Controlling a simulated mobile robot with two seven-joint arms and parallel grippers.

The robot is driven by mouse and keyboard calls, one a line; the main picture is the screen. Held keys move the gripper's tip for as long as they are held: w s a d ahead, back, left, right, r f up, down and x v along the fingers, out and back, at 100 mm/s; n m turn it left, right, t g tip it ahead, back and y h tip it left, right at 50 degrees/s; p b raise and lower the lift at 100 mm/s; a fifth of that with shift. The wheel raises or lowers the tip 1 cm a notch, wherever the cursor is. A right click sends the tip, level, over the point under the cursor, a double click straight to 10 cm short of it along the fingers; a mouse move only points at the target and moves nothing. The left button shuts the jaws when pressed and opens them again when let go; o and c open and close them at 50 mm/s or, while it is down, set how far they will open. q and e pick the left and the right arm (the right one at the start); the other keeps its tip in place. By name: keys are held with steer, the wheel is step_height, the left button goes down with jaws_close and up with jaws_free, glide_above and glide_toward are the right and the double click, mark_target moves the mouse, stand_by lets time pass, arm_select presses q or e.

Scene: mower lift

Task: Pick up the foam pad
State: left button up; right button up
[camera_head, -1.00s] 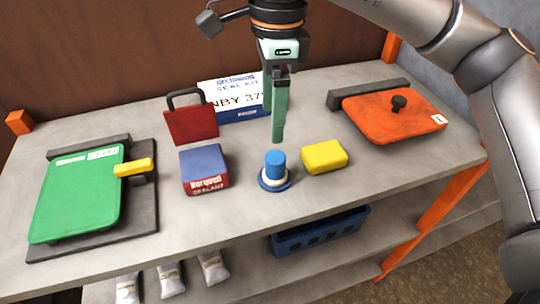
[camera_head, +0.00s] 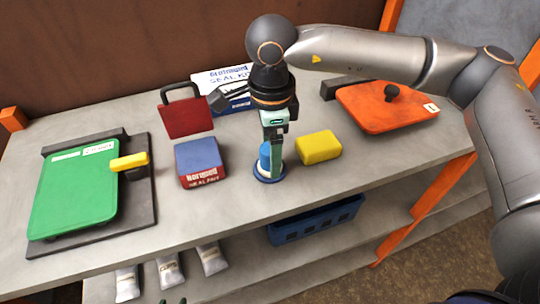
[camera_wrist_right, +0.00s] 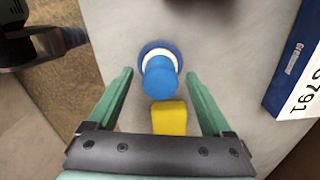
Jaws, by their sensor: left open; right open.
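The foam pad is a yellow block (camera_head: 318,147) lying flat on the grey bench top, right of a blue knob on a round base (camera_head: 268,177). My right gripper (camera_head: 273,165) points down over the bench, its green fingers partly covering the knob. In the right wrist view its fingers (camera_wrist_right: 160,100) are open, with the yellow pad (camera_wrist_right: 170,118) and blue knob (camera_wrist_right: 160,76) showing between them. I cannot tell whether they touch anything. Only green tips of my left gripper (camera_head: 173,301) seem to show at the bottom edge.
Left of the knob are a red-and-blue box (camera_head: 201,163) and a red handled panel (camera_head: 186,115). A green lid (camera_head: 75,190) is at left, an orange lid (camera_head: 385,107) at right. A white-and-blue box (camera_head: 222,78) stands behind. A blue crate (camera_head: 315,220) is below.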

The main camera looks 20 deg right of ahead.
steer(key=shift+f, duration=0.2)
jaws_close()
stand_by(0.6)
